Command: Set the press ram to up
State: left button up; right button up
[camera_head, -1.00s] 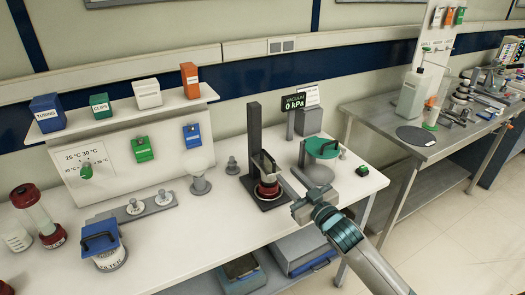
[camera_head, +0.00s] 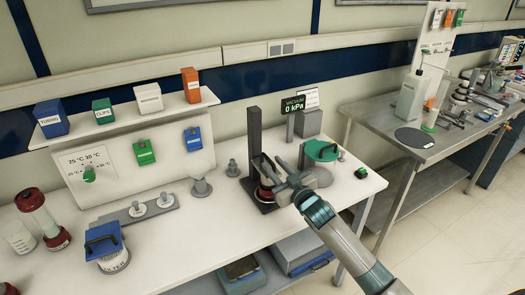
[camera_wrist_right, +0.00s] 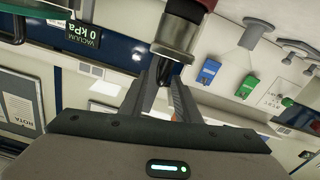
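The press stands on the bench right of centre in the head view, with a dark upright column (camera_head: 254,140) on a dark base. A dark red part (camera_head: 264,193) shows low in front of the column. My right gripper (camera_head: 269,168) is at the front of the press, and its fingers and wrist hide much of the ram area. In the right wrist view the fingers (camera_wrist_right: 162,90) are apart, with a red and metal cylinder (camera_wrist_right: 178,35) of the press just beyond the tips. I see no grip on it. My left gripper is out of view.
A green-lidded round device (camera_head: 321,152) stands close to the right of the press, and a vacuum display (camera_head: 293,104) behind it. A small grey post (camera_head: 232,169) stands to the left.

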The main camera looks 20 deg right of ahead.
aim_at(263, 154)
jog(key=w, duration=0.2)
jog(key=w+p, duration=0.1)
jog(key=w, duration=0.2)
jog(key=w+p, duration=0.1)
jog(key=w, duration=0.2)
jog(key=shift+w+a, duration=0.15)
jog(key=shift+a, duration=0.15)
grip_shut()
